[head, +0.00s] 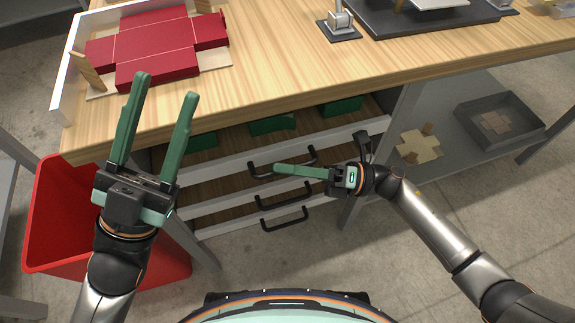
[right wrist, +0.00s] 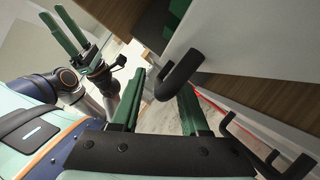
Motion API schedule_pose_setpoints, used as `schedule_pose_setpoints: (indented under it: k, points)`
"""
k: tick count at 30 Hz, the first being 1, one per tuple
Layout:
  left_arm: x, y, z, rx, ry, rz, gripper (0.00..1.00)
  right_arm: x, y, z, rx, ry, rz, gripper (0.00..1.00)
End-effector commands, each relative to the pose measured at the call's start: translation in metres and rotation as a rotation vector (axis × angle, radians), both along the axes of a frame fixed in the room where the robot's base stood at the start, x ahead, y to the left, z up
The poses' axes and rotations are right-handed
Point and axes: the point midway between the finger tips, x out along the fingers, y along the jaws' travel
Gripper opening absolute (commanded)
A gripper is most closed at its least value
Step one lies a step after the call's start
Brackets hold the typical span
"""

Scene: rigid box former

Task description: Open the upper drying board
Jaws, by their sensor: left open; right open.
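The upper drying board (head: 345,136) is a wooden shelf with a white front and a black bar handle (head: 283,162), under the workbench. Several green boxes lie on it, partly hidden by the bench top. My right gripper (head: 279,169) is open at this handle, its fingers pointing left in the head view. In the right wrist view, a black handle (right wrist: 182,74) reaches in between the fingertips (right wrist: 160,82); I cannot tell whether they touch it. My left gripper (head: 168,86) is open and empty above the bench's left front part.
Two more boards with black handles (head: 283,195) (head: 285,220) sit below. A red bin (head: 70,230) stands at the left. On the bench (head: 270,75) lie a red box blank (head: 155,45) and a dark fixture (head: 425,20). The floor before the boards is clear.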

Motion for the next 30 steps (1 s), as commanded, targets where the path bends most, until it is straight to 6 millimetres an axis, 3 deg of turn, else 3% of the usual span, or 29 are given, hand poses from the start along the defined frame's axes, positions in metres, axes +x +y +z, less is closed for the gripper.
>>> schedule_pose_setpoints:
  k: [5,17,30]
  points:
    - [0.0,0.0,0.0,0.0,0.0,0.0,0.5,0.0,0.0001,0.0001,0.0,0.0,0.0,0.45]
    - [0.0,0.0,0.0,-0.001,0.0,-0.001,0.5,-0.0001,-0.0003,0.0,0.0,0.0,0.0,0.0]
    - [0.0,0.0,-0.0001,-0.001,0.0,-0.001,0.5,-0.0001,-0.0005,0.0,0.0,0.0,0.0,0.0]
